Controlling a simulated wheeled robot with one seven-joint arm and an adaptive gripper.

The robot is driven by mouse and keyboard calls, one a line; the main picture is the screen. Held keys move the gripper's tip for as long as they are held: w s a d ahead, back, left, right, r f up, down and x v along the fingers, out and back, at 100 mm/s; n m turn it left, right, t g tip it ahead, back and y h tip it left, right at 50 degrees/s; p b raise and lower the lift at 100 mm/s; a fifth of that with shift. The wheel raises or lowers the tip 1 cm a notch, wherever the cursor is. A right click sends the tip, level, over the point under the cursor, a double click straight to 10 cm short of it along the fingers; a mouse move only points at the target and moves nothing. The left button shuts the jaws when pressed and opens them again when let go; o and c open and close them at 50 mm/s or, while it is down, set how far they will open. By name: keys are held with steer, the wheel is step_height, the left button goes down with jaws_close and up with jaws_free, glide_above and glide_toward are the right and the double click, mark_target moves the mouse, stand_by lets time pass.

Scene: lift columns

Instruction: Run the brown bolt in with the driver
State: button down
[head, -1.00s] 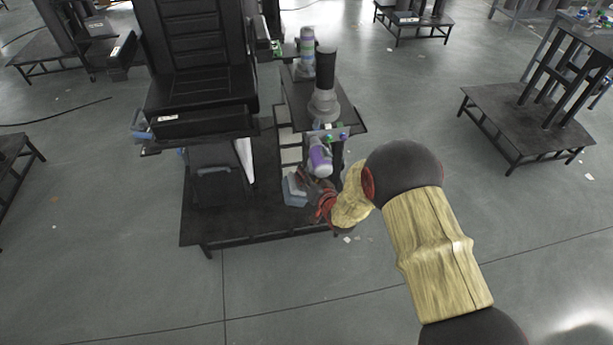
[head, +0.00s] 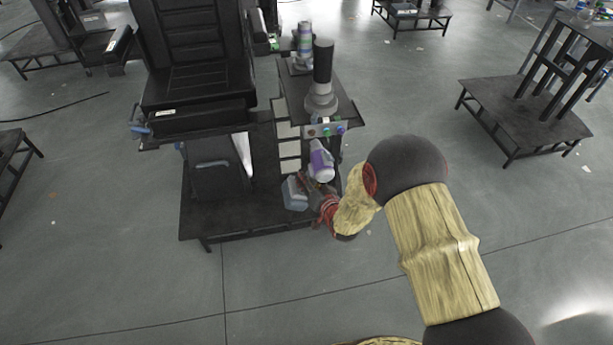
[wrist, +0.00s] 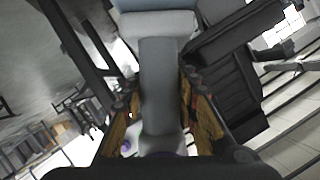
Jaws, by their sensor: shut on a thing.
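The driver (head: 321,160) is purple and grey with a blue-grey base (head: 295,193). My gripper (head: 312,187) is shut on its grey handle, below the bolt panel. In the wrist view the handle (wrist: 161,85) runs between the two fingers, with the base at the top. The brown bolt (head: 312,133) is the left one of three coloured heads on the column's grey front panel. The driver's front end is just below this panel and appears apart from it. The tip is too small to make out, and the brown bolt cannot be made out in the wrist view.
A green bolt (head: 327,132) and a purple bolt (head: 341,129) sit to the right on the same panel. A grey lift column (head: 322,85) stands behind them. A black seat (head: 200,85) is to the left, above a dark platform (head: 215,228).

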steer(key=shift+s+r, duration=0.15)
steer(key=shift+s, duration=0.05)
stand_by(0.3)
steer(key=shift+s+d, duration=0.3)
steer(key=shift+s, duration=0.6)
steer(key=shift+s+d, duration=0.3)
steer(key=shift+s, duration=0.6)
